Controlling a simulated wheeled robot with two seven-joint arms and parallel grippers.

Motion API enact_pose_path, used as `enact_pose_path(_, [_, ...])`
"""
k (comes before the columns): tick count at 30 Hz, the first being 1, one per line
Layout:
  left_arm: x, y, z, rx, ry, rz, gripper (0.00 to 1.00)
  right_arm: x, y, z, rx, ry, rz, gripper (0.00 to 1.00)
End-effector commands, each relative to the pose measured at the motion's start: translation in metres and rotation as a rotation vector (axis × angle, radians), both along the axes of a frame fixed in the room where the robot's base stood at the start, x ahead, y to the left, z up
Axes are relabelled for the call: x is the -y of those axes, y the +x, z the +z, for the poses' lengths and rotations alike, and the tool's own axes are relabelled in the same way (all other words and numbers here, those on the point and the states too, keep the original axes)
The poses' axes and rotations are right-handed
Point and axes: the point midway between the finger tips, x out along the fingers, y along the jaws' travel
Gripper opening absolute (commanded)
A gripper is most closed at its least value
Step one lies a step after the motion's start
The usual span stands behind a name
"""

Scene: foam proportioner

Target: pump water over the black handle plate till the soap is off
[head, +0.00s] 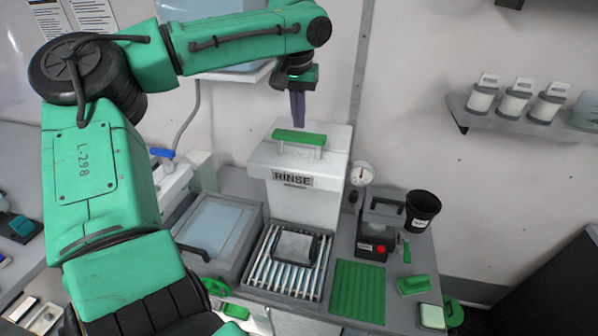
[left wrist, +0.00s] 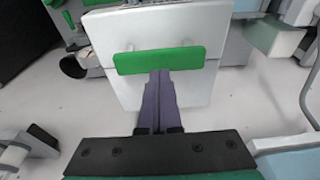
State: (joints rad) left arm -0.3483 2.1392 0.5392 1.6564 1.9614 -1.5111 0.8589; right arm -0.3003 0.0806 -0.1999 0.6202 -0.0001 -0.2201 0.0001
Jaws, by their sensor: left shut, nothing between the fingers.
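A white pump box marked RINSE (head: 292,180) stands against the wall, with a green press bar (head: 298,137) on top. The bar also shows in the left wrist view (left wrist: 160,60). Below the box, a small plate with a pale grey top and black edges (head: 293,246) lies on a slatted rack (head: 265,280). I cannot tell whether the pale top is soap. My left gripper (head: 297,122) is shut and empty, pointing down just above the bar. Its fingertips (left wrist: 160,73) overlap the bar's edge in the left wrist view; touching cannot be told. My right gripper is not in view.
A tray with a pale blue pane and black handle (head: 178,240) sits left of the rack. To the right are a green ribbed mat (head: 359,291), a black-and-grey device with a red button (head: 374,253) and a black cup (head: 422,207). A gauge (head: 362,174) is beside the box.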

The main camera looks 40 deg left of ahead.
Motion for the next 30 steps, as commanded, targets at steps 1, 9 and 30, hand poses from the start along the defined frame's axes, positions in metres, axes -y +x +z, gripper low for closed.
enact_pose_path(1, [0.000, 0.000, 0.005, 0.003, 0.001, 0.001, 0.00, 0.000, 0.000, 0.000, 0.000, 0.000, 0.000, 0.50])
enact_pose_path(9, [0.000, 0.001, 0.039, 0.004, 0.002, 0.000, 0.00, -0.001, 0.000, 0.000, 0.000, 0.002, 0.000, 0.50])
enact_pose_path(30, [0.000, 0.000, 0.058, 0.001, 0.000, 0.000, 0.00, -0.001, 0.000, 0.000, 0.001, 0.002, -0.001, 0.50])
